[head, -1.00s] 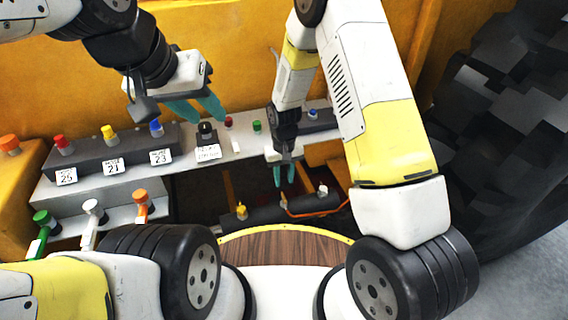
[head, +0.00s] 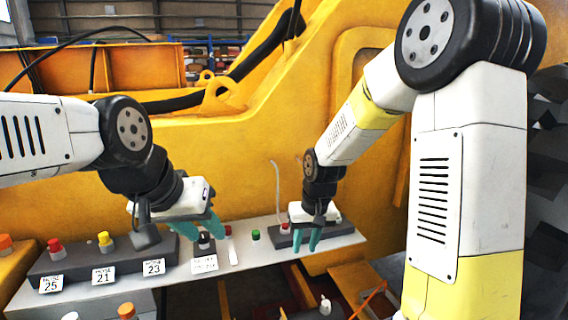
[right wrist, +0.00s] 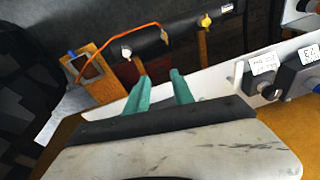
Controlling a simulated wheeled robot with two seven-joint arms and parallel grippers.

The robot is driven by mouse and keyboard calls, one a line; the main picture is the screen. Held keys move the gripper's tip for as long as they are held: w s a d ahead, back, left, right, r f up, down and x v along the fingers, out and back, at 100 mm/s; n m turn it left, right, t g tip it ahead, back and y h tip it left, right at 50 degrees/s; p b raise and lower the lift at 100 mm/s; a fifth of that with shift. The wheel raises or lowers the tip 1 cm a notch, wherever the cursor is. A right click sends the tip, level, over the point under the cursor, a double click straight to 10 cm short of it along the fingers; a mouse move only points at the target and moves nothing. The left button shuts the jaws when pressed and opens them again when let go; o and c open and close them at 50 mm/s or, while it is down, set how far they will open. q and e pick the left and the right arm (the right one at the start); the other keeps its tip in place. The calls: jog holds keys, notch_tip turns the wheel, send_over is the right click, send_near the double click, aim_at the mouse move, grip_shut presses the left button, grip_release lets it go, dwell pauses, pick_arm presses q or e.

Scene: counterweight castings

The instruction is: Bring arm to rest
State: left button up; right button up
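My left gripper (head: 203,230) hangs over the grey shelf, in front of the black knob (head: 204,240), in the head view. Its teal fingers are apart with nothing seen between them. My right gripper (head: 307,241) points down at the shelf's right part, in front of a small dark box (head: 285,236). Its teal fingers are apart and empty; they also show in the right wrist view (right wrist: 160,92). My right arm (head: 440,200) spans the right side of the head view.
The grey shelf (head: 345,241) carries dark blocks with coloured knobs and number cards 25 (head: 50,284), 21 (head: 103,276) and 23 (head: 153,268). A yellow machine body (head: 290,130) stands behind. A dark bar with an orange cable (right wrist: 120,37) shows in the right wrist view.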

jog(key=s+d+r+t, duration=0.1)
jog(key=s+d+r, duration=0.2)
jog(key=s+r, duration=0.2)
jog(key=s+d+r+m+t, duration=0.1)
jog(key=s+d+r, duration=0.1)
jog(key=s+r, duration=0.4)
jog(key=s+d+r+t, duration=0.2)
jog(key=s+d+r, duration=0.1)
jog(key=s+r, duration=0.3)
jog(key=shift+s+d+m+y, duration=0.35)
jog(key=shift+s+m+y, duration=0.05)
jog(key=shift+s, duration=0.15)
